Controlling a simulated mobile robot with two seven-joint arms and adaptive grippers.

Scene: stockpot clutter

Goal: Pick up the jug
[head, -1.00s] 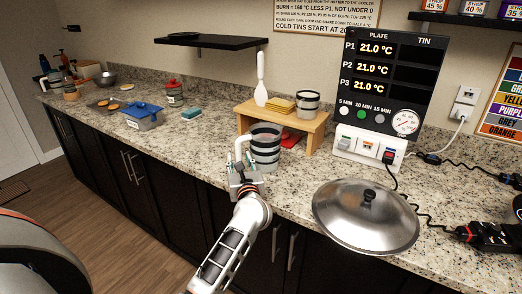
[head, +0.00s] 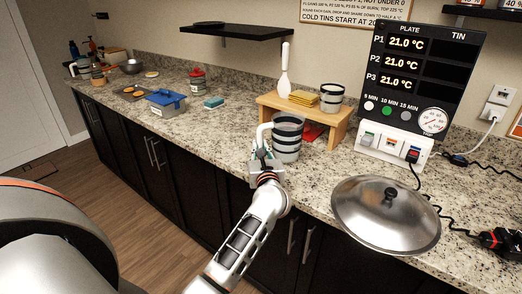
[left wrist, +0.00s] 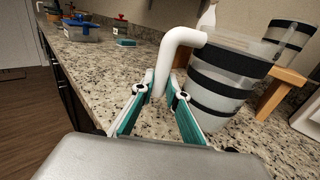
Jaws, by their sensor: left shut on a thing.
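The jug (head: 288,139) is a grey cup with black bands and a white bent handle. It is upright at the front of the counter, before the wooden bench. My left gripper (head: 263,158) is shut on its handle, on the jug's left side. In the left wrist view the jug (left wrist: 213,82) is at right, and its handle comes down between the fingers of my left gripper (left wrist: 160,103). I cannot tell whether the jug's base is touching the counter. My right gripper is not in view.
A large metal lid (head: 386,212) lies on the counter at right, below the display panel (head: 425,80). A blue-lidded box (head: 166,104) stands at left. The counter between box and jug is mostly clear.

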